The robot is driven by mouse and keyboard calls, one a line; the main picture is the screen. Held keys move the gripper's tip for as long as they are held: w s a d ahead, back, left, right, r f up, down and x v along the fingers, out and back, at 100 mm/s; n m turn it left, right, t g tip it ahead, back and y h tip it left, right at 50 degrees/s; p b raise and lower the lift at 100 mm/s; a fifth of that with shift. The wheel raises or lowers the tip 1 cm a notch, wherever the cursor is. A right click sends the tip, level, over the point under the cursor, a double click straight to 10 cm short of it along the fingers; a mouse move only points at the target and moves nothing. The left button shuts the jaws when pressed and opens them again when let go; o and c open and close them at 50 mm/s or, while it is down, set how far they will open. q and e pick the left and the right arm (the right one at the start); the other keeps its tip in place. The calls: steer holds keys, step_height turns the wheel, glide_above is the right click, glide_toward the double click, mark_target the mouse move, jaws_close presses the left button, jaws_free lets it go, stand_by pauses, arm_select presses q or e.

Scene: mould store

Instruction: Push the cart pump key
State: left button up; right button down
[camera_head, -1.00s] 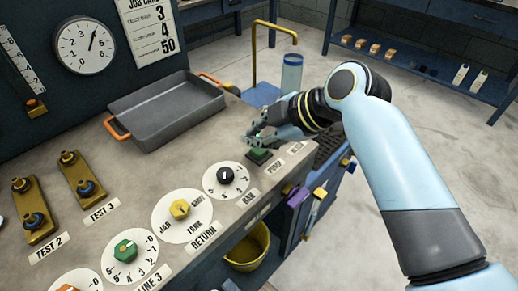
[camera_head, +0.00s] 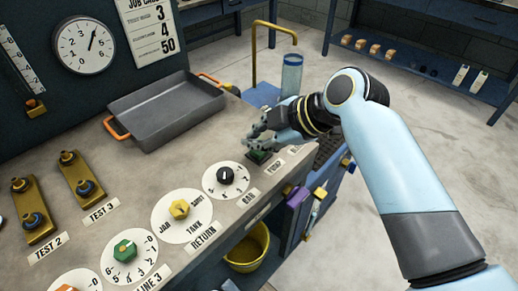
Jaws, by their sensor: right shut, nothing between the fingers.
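A small green key (camera_head: 259,155) sits on a dark base near the right end of the bench top, behind the black BAR knob. It is partly hidden by my right gripper. My right gripper (camera_head: 254,146) is shut and empty, with its fingertips right at the key. I cannot tell whether they touch it. A label beside the key is too small to read surely. My left gripper is not in view.
The black BAR knob (camera_head: 225,175), yellow TANK knob (camera_head: 180,209) and green LINE 3 knob (camera_head: 125,250) line the bench front. A grey tray (camera_head: 165,108) lies behind. A yellow bucket (camera_head: 247,248) is below the bench edge. A brass spout (camera_head: 275,28) stands beyond.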

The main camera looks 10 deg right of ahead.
steer(key=shift+f, duration=0.45)
stand_by(0.4)
steer(key=shift+r, duration=0.1)
steer(key=shift+r+p, duration=0.8)
step_height(320, 180, up, 6)
steer(key=p, duration=0.6)
